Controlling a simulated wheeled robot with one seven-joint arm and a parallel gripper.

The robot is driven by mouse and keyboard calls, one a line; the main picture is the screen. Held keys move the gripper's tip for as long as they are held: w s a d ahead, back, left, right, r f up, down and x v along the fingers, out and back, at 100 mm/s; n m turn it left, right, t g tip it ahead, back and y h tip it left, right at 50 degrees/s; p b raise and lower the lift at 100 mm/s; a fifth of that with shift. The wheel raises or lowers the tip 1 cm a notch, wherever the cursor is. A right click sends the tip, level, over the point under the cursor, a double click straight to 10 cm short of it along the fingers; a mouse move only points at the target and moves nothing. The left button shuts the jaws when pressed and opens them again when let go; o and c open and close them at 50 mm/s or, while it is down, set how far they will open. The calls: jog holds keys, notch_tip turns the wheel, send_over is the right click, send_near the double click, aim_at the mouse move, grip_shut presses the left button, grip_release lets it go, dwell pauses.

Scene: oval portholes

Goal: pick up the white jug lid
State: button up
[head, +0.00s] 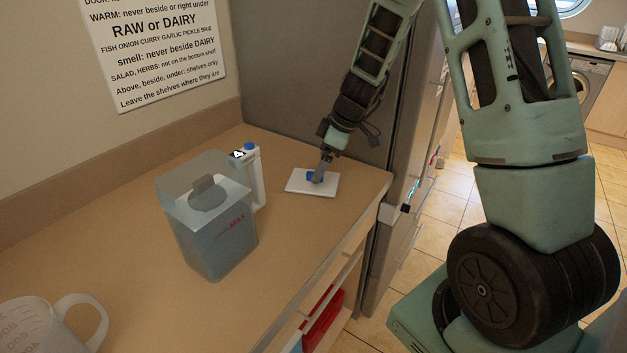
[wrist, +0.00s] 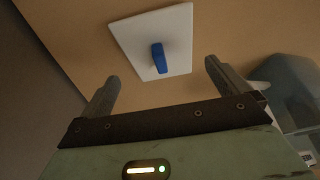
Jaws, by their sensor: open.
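The white jug lid (head: 300,183) is a flat square plate with a blue knob, lying on the counter near the fridge. In the wrist view the white lid (wrist: 182,22) lies ahead of my fingers, with its blue knob (wrist: 159,58) standing up between their lines. My gripper (head: 318,180) is over the lid in the head view and hides part of the knob. In the wrist view my gripper (wrist: 162,82) is open, with one finger to each side of the knob and nothing held.
A measuring cup (head: 40,325) stands at the lower left. The fridge side (head: 290,85) rises close behind the lid. The counter's front edge is nearby.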

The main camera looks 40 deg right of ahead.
jog(key=shift+w+p+x, duration=0.1)
jog(key=shift+p+x, duration=0.25)
jog(key=shift+x, duration=0.95)
jog(key=shift+w+p+x, duration=0.15)
jog(key=shift+p+x, duration=0.2)
jog(key=shift+x, duration=0.95)
jog(key=shift+a+r, duration=0.15)
jog(key=shift+a, duration=0.05)
jog(key=c, duration=0.7)
